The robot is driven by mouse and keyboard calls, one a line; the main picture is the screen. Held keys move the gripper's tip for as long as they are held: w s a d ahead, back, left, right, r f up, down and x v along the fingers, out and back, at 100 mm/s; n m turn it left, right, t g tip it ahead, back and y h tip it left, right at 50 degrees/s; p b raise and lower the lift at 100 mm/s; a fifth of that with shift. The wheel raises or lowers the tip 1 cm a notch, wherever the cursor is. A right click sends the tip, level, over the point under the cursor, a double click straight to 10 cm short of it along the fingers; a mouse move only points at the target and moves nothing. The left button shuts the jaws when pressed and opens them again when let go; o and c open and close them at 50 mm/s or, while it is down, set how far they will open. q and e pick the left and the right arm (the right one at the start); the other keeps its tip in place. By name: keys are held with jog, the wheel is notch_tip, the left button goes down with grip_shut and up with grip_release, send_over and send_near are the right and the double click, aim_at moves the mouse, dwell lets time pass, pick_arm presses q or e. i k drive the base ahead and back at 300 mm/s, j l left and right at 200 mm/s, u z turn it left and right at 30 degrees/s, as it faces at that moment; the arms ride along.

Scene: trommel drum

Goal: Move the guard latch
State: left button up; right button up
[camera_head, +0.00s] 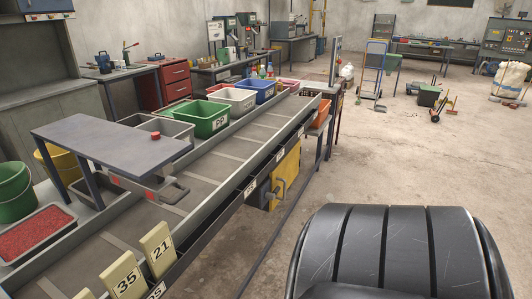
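I cannot tell for certain which part is the guard latch. A yellow panel (288,170) stands under the near side of the long grey sorting trough (225,165), with a dark curved handle-like part on its front. Neither of my grippers is in view, and nothing is seen touching these parts.
Green (205,118), white (233,101) and blue (259,90) bins line the trough's far side. A tray of red granules (35,228) is at left. Concrete floor is open on the right.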

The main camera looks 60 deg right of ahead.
aim_at(270, 196)
jog(key=z, duration=2.25)
jog(key=i+l, duration=0.15)
jog(key=i+j+u, duration=0.05)
